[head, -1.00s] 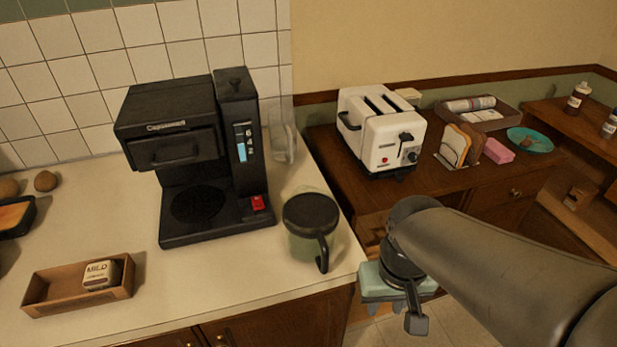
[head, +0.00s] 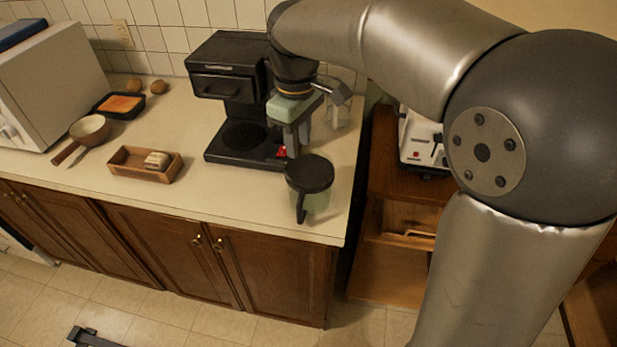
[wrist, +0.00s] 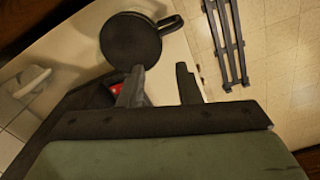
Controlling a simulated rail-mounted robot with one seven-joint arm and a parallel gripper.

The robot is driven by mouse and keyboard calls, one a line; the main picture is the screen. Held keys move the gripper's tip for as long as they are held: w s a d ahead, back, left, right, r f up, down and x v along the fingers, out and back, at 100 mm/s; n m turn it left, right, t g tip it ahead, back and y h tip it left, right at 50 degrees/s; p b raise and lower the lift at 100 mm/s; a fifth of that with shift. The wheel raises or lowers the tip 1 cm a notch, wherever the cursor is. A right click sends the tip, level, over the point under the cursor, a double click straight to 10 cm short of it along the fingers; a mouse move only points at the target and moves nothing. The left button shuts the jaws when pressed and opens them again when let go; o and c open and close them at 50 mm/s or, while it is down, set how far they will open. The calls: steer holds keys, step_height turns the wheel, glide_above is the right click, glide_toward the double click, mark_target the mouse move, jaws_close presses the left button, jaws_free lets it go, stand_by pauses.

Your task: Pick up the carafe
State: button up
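The carafe (head: 310,185) has a black lid, a black handle and a greenish clear body. It stands upright on the counter near its right front corner, with the handle toward the front edge. In the wrist view its round black lid (wrist: 131,40) and handle are beyond the fingers. My gripper (head: 291,150) is above and behind the carafe, in front of the coffee maker. In the wrist view my gripper (wrist: 160,85) shows two fingers apart with nothing between them. The carafe is outside the fingers; I cannot tell if one touches it.
The black coffee maker (head: 228,85) stands just behind, its red switch (head: 281,152) beside my gripper. A clear container (head: 341,112) is at the back right. A wooden tray (head: 128,167) and a pan (head: 88,130) are to the left. The counter ends just right of the carafe.

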steer(key=p, duration=0.1)
glide_toward(307, 191)
step_height(307, 191, down, 6)
steer(key=a, duration=0.2)
steer(key=f, duration=0.4)
steer(key=w+f, duration=0.1)
steer(key=f, duration=0.1)
steer(key=shift+d+p, duration=0.2)
steer(key=shift+p, duration=0.15)
jaws_close()
